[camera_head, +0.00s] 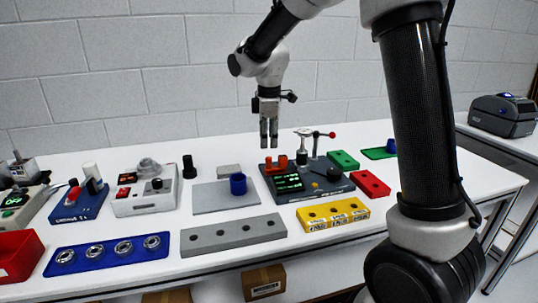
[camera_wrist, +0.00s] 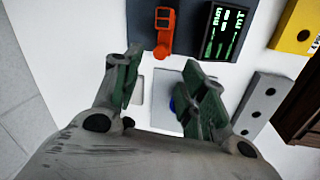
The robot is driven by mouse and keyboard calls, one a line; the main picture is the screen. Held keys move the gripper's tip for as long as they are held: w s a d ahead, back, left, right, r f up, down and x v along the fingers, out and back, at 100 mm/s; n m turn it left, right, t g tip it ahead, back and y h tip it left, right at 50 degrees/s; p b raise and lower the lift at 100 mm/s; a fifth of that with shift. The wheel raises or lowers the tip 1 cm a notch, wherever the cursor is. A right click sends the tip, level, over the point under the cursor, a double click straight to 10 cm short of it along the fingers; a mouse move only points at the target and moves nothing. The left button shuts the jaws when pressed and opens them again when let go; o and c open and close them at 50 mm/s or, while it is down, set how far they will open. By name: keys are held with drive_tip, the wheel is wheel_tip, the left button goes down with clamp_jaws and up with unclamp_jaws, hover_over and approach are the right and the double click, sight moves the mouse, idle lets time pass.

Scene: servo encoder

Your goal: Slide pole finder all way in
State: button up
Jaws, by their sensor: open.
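The dark station (camera_head: 333,187) with a lit green display (camera_head: 288,183) stands on the white bench. An orange part (camera_head: 277,164), probably the pole finder, sits at its back left. In the wrist view this orange piece (camera_wrist: 164,33) has a square frame and a narrower end, beside the display (camera_wrist: 226,31). How far it is in cannot be told. My gripper (camera_head: 268,143) points down above the back of the station. Its fingers (camera_wrist: 165,80) are apart with nothing between them, and they are clear of the orange part.
A blue cup (camera_head: 238,184) stands on a grey plate (camera_head: 208,199) left of the station. A red-knobbed lever press (camera_head: 305,143) rises at the back. A yellow block (camera_head: 333,214), a grey block (camera_head: 233,233) and a red block (camera_head: 370,184) lie around the station's front and right.

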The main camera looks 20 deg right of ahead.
drive_tip(key=f, duration=0.2)
drive_tip(key=w+f, duration=0.1)
drive_tip(key=f, duration=0.4)
drive_tip(key=shift+w+d+f, duration=0.2)
drive_tip(key=shift+f, duration=0.1)
clamp_jaws()
